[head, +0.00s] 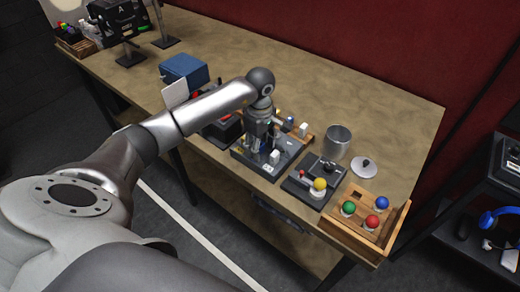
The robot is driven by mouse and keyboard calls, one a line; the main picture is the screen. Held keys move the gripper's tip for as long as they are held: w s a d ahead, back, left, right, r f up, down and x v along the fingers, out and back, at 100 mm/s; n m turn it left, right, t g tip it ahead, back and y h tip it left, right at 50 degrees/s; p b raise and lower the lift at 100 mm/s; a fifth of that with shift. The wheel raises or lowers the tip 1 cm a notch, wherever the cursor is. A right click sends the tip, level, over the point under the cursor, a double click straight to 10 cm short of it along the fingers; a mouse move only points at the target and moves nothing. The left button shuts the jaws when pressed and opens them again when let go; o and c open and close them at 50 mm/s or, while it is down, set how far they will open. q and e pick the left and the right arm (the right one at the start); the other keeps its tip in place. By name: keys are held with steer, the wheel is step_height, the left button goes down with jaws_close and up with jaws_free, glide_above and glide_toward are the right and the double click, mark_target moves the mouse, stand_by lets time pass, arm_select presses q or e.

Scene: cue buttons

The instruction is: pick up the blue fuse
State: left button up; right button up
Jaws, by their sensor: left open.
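My left arm comes in from the left and my left gripper (256,158) points down, open, over a dark fuse panel (268,166) on the workbench. A small bluish piece (289,121), which looks like the blue fuse, stands in a wooden rack (307,140) just behind and right of the gripper, apart from it. A white piece (303,129) stands beside it in the rack. Another white piece (275,157) stands on the panel near the fingers. The gripper hides part of the panel and rack. My right gripper is not in view.
Right of the panel are a dark box with a yellow ball (320,184), a metal can (337,141), a lid (364,168) and a wooden tray (350,232) with coloured balls. A blue box (184,70) stands at the left. The bench's back right is clear.

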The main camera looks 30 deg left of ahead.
arm_select(q)
steer(key=shift+c, duration=0.2)
steer(key=c, duration=1)
steer(key=shift+c, duration=0.2)
steer(key=shift+r, duration=0.1)
steer(key=shift+r+b, duration=0.35)
steer(key=shift+b, duration=0.05)
steer(key=shift+w+r+b, duration=0.1)
steer(key=shift+r+b, duration=0.6)
steer(key=shift+r, duration=0.2)
steer(key=s+d+r+b, duration=0.3)
steer(key=s+d+r, duration=0.1)
steer(key=s+r, duration=0.6)
steer(key=s, duration=0.3)
steer(key=shift+s+d+r, duration=0.2)
steer(key=shift+d, duration=0.2)
